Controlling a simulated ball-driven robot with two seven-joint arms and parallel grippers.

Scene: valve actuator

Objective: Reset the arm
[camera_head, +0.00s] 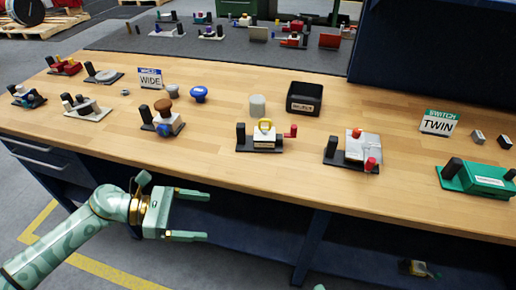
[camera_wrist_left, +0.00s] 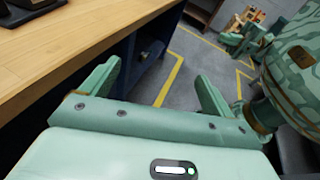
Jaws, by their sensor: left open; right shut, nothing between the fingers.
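My left gripper (camera_head: 207,216) is open and empty, in front of the workbench's front edge and lower than its top. In the left wrist view its two fingers (camera_wrist_left: 155,90) stand apart with floor between them. Only a small green tip, taken as my right gripper (camera_head: 319,287), shows at the bottom edge of the head view. It is shut and apart from everything on the bench. Several valve and switch devices stand on the wooden bench top (camera_head: 215,150), out of reach of both grippers' fingers.
A device with a yellow handle (camera_head: 265,130), one with red knobs (camera_head: 352,150) and a green box (camera_head: 486,179) stand near the bench front. A WIDE sign (camera_head: 150,78), a TWIN sign (camera_head: 438,123) and a black bin (camera_head: 304,98) stand behind. Floor before the bench is free.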

